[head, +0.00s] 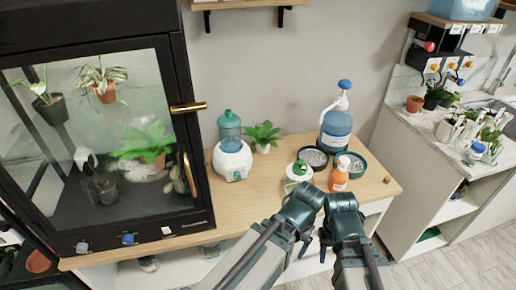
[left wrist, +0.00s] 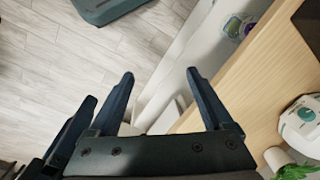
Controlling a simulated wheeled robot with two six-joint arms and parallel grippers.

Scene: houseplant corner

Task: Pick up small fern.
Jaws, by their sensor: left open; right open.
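The small fern (head: 263,134), bright green leaves in a small white pot, stands upright on the wooden tabletop near the wall, between the white dispenser and the blue jug. In the left wrist view, green leaves and part of a white pot (left wrist: 275,158) show at the lower right corner, cut by the frame. My left gripper (left wrist: 160,73) is open and empty, over the floor beside the counter edge. My right gripper (head: 325,240) is open near the table's front edge, partly hidden by my arms. Both grippers are apart from the fern.
A white dispenser with a teal bottle (head: 229,130) stands left of the fern. A blue pump jug (head: 336,130), dark round trays (head: 313,157), an orange bottle (head: 339,178) and a green-topped white container (head: 297,176) stand right. A glass plant cabinet (head: 178,75) rises at left.

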